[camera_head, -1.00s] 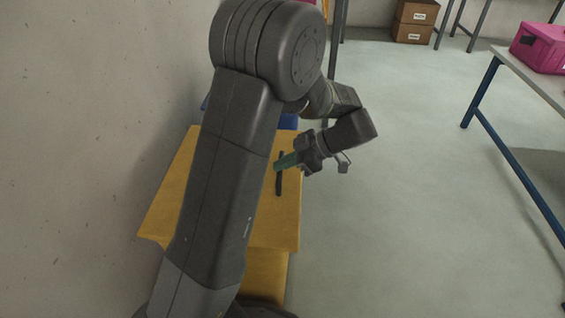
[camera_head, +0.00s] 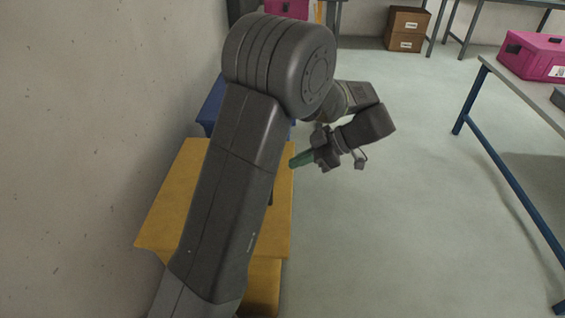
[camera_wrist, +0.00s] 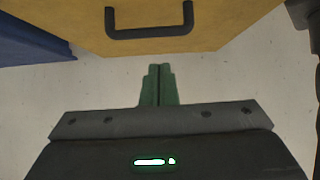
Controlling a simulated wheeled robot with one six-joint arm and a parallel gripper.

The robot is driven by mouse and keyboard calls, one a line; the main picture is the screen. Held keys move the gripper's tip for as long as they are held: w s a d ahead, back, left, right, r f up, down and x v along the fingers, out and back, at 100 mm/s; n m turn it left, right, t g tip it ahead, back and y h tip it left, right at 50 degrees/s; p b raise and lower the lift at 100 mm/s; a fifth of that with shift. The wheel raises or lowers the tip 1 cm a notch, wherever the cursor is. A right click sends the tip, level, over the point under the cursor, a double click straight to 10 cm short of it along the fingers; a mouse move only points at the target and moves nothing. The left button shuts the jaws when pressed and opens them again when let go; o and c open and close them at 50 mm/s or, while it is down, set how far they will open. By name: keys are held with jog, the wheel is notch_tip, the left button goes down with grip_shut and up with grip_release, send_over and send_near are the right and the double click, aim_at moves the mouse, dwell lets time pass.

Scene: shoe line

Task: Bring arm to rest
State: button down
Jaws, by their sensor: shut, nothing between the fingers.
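My arm stretches up and forward across the head view, and its end bends back down to the right. My gripper (camera_head: 294,163), with green fingers, hangs near the right edge of a yellow surface (camera_head: 172,205). In the wrist view the green fingers of my gripper (camera_wrist: 158,70) are pressed together with nothing between them. Ahead of them is the yellow face with a dark handle (camera_wrist: 150,32); the fingertips are apart from the handle in the picture.
A blue object (camera_head: 211,103) stands beyond the yellow one, partly behind my arm. A table with blue legs (camera_head: 497,155) and a pink case (camera_head: 535,57) stands at the right. Open floor lies between.

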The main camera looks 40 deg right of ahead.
jog(key=shift+s+d+r, duration=0.2)
jog(key=shift+s+d, duration=0.15)
jog(key=shift+s, duration=0.05)
jog(key=w+a, duration=0.2)
jog(key=w+a+f+b, duration=0.1)
jog(key=w+a, duration=0.1)
jog(key=w+a+f, duration=0.1)
jog(key=w+a, duration=0.1)
jog(key=shift+w+f+b, duration=0.15)
jog(key=shift+w+b, duration=0.1)
jog(key=shift+b, duration=0.05)
notch_tip(320, 180, down, 2)
jog(key=shift+s+f+b, duration=0.1)
jog(key=shift+b, duration=0.3)
jog(key=shift+s+d+f, duration=0.15)
jog(key=shift+d+f, duration=0.2)
jog(key=shift+f, duration=0.15)
jog(key=shift+a, duration=0.1)
